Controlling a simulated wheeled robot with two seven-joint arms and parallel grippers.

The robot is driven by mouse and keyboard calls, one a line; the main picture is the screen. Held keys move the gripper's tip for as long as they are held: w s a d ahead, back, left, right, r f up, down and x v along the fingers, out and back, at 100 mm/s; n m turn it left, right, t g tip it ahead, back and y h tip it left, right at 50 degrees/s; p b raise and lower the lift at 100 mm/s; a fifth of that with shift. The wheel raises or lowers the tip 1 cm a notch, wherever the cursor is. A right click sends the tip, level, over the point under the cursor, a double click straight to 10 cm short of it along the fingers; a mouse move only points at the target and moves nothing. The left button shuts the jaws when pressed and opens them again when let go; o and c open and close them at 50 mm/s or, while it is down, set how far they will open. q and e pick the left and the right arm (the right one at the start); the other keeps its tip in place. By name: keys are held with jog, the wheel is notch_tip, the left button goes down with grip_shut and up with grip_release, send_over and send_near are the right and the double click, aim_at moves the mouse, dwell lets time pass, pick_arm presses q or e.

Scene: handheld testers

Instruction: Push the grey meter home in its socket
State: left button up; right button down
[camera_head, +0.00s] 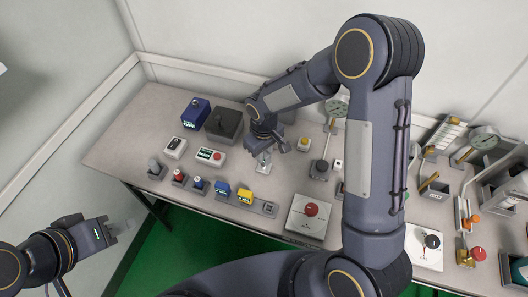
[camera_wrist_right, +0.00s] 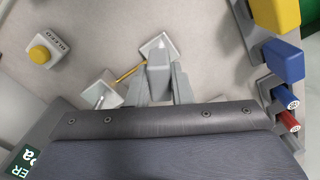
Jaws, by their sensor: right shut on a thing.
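My right gripper (camera_wrist_right: 161,88) is shut on a small grey block, which looks like the grey meter (camera_wrist_right: 160,57). The gripper hides much of it. A pale square plate (camera_wrist_right: 147,48) lies beneath or just beyond the block; I cannot tell whether they touch or whether this plate is the socket. In the head view my right gripper (camera_head: 264,148) points down over the pale piece (camera_head: 263,167) behind the row of small holders. My left gripper (camera_head: 115,229) is off the table's left front, with its jaws unclear.
Near the front edge, a row holds a blue block (camera_head: 222,189), a yellow block (camera_head: 244,196) and an apparently empty grey holder (camera_head: 266,208). A yellow button box (camera_head: 303,144) stands right of the gripper. A second pale plate (camera_wrist_right: 99,93) and a thin yellow rod (camera_wrist_right: 130,71) are close by.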

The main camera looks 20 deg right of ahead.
jog(key=shift+f+b, duration=0.6)
jog(key=shift+f, duration=0.1)
jog(key=c, duration=1.2)
grip_release()
jog(key=shift+r, duration=0.1)
notch_tip(320, 180, up, 8)
jog(key=shift+f, duration=0.1)
jog(key=shift+s, duration=0.1)
